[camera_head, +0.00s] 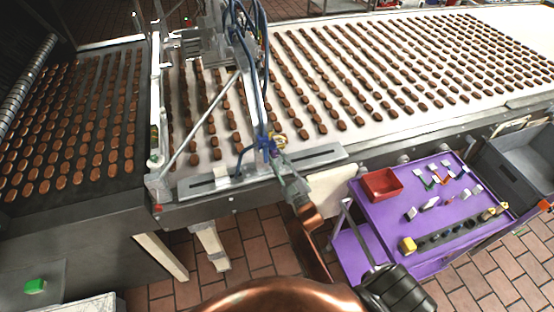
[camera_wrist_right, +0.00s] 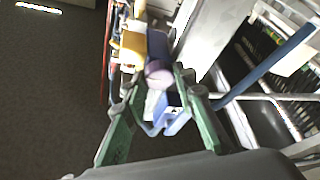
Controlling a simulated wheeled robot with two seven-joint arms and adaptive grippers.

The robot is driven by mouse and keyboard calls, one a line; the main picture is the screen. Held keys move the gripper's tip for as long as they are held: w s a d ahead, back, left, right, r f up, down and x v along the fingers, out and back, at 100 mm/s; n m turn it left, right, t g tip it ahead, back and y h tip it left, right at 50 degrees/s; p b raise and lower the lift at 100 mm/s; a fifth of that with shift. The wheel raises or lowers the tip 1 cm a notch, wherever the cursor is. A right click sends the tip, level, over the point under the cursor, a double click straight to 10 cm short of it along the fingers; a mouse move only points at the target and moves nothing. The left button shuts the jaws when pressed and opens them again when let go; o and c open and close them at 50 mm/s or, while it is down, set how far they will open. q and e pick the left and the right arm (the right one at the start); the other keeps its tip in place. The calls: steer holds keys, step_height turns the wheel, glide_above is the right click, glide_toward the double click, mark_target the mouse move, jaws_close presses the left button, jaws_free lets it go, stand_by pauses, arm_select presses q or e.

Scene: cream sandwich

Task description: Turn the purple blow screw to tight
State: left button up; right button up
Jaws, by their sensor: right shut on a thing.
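The purple blow screw (camera_wrist_right: 158,72) shows in the right wrist view as a round purple end on a blue cylindrical body. My right gripper (camera_wrist_right: 158,82) has its green fingers on either side of this end and is shut on it. In the head view my right gripper (camera_head: 273,152) reaches up to the blue fittings at the front edge of the conveyor machine. There the gripper largely hides the screw. How far the screw is turned cannot be told. My left gripper is not in view.
A conveyor (camera_head: 400,72) carries rows of brown biscuits behind a metal frame with blue hoses (camera_head: 262,70). A purple cart (camera_head: 385,222) with a red tray (camera_head: 381,184) and small parts stands at the right. A grey crate (camera_head: 520,165) is beside it.

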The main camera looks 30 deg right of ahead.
steer(key=shift+f, duration=0.1)
steer(key=o, duration=0.9)
steer(key=v, duration=1.2)
